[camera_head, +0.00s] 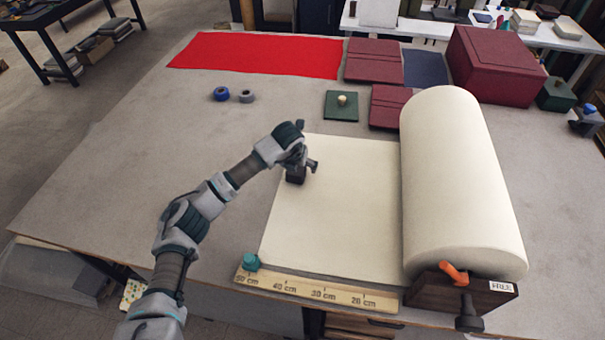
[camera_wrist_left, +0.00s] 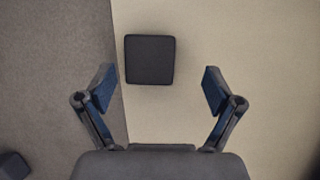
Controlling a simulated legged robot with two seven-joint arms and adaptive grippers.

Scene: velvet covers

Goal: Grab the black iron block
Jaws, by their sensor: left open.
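The black iron block (camera_head: 295,176) sits on the cream fabric sheet (camera_head: 345,220), near the sheet's left edge. In the left wrist view the block (camera_wrist_left: 150,59) is a dark square with rounded corners, beside the fabric edge. My left gripper (camera_head: 302,166) is above the block and partly covers it in the head view. In the wrist view the left gripper (camera_wrist_left: 158,88) is open and empty, its fingers spread wider than the block. The block shows ahead of the fingertips, slightly left of their middle. My right gripper is not in view.
A wooden ruler (camera_head: 318,292) lies along the front. Behind are a green knobbed block (camera_head: 341,107), tape rolls (camera_head: 234,95) and red cloth (camera_head: 255,54). The left table area is clear.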

